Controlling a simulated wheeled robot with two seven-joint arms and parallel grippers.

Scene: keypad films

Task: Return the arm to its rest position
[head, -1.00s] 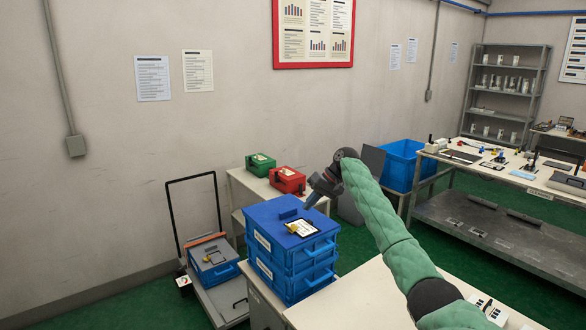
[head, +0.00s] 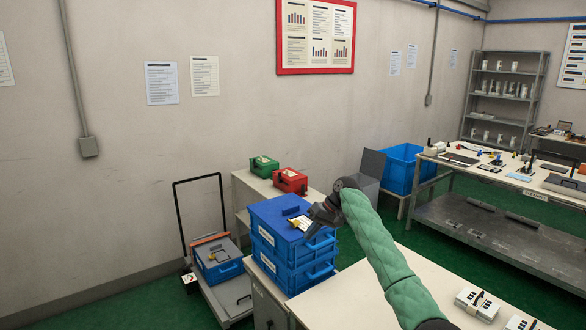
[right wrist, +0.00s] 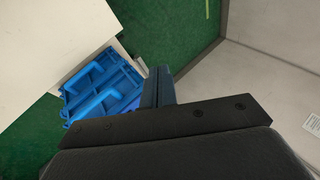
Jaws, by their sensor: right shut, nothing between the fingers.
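My right arm in its green sleeve (head: 385,265) reaches in from the lower right in the head view. Its gripper (head: 312,226) is in front of the stacked blue crates (head: 278,262) and hides part of the top one's right side. In the right wrist view the gripper's fingers (right wrist: 158,88) are together with nothing between them. A blue crate with handles (right wrist: 105,90) shows to their left, apart from them. My left gripper does not show.
A pale table (head: 410,290) fills the front right, with small white keypad-like items (head: 478,304) on it. A cart (head: 225,290) carries a blue box at left. Green (head: 264,165) and red (head: 290,181) boxes stand behind. A workbench (head: 500,175) is at right.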

